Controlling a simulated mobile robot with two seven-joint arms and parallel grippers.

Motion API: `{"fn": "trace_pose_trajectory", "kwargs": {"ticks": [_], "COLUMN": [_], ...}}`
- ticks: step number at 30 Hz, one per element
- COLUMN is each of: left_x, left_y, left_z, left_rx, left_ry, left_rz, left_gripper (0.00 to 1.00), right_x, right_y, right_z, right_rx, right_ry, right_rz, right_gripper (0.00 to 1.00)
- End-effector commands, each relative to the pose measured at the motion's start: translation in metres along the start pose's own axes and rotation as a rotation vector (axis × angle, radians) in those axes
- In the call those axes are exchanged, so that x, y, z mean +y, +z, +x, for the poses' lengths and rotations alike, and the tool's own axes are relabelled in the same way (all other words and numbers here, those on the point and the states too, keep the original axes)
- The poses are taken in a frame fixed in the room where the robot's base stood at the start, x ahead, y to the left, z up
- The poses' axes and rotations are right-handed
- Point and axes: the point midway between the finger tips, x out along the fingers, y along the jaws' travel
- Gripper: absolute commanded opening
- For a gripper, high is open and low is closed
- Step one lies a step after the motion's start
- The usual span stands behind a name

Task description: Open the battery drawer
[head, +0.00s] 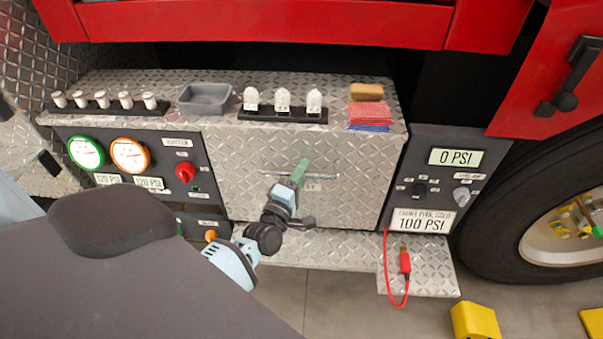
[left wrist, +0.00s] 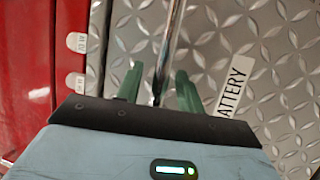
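The battery drawer (head: 235,160) has a diamond-plate front, and it looks flush with the panels beside it. A thin metal bar handle (head: 328,176) runs across it; it also shows in the left wrist view (left wrist: 172,45). A white label reading "ATTERY" (left wrist: 235,85) sits beside the handle, its start hidden by my finger. My left gripper (head: 301,168) is at the middle of the handle. In the left wrist view its green fingers (left wrist: 158,88) are apart, one on each side of the bar, with gaps showing. My right gripper is in neither view.
Above the drawer is a ledge with a grey tray (head: 205,98), white-capped items (head: 283,102) and a red-blue stack (head: 369,116). Gauge (head: 86,152) and PSI (head: 425,190) panels flank it. A step (head: 335,250) juts out below, with a red cable (head: 405,262) at right.

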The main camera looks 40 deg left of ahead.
Motion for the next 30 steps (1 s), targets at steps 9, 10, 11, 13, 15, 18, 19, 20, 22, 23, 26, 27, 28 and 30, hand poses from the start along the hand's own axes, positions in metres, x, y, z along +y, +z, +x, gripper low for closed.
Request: {"fn": "trace_pose_trajectory", "kwargs": {"ticks": [9,10,11,13,15,18,19,20,22,23,26,27,28,30], "left_x": [-0.0004,-0.0004,-0.0003,-0.0003,-0.0003,-0.0003,-0.0003,-0.0003,-0.0003,-0.0003,-0.0003,-0.0004,-0.0004,-0.0006], "left_y": [0.0001,0.0001,0.0001,0.0001,0.0001,0.0001,0.0002,0.0001,0.0001,0.0002,0.0002,0.0003,0.0003,0.0004], "left_z": [0.0013,0.0013,0.0013,0.0012,0.0012,0.0011,0.0011,0.0011,0.0011,0.0011,0.0010,0.0010,0.0009,0.0005], "left_rx": [-0.001,-0.001,-0.001,-0.001,-0.001,-0.001,-0.001,-0.001,-0.001,-0.001,-0.001,-0.001,-0.001,-0.001], "left_ry": [-0.001,-0.001,-0.001,-0.001,-0.001,-0.001,-0.001,-0.001,-0.001,-0.001,-0.001,-0.001,-0.001,-0.001], "left_rz": [0.000,0.000,0.000,0.000,0.000,0.000,0.000,0.000,0.000,0.000,0.000,0.000,0.000,0.000], "left_gripper": [0.34,0.30,0.26,0.17,0.08,0.00,0.00,0.00,0.00,0.00,0.00,0.00,0.00,0.00], "right_x": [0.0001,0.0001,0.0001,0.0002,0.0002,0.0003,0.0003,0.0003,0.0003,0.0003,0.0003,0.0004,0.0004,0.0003], "right_y": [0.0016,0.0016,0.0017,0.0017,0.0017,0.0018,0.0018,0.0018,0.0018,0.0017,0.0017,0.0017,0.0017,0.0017], "right_z": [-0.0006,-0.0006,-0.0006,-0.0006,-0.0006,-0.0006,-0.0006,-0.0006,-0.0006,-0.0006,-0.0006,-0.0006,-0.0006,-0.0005], "right_rx": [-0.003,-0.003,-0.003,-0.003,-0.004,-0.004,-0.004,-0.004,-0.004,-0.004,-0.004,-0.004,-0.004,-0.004], "right_ry": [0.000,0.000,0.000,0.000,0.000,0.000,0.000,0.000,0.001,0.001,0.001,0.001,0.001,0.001], "right_rz": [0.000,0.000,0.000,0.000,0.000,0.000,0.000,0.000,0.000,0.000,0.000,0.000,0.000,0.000], "right_gripper": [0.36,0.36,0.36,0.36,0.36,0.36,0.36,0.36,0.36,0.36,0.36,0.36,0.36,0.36]}}
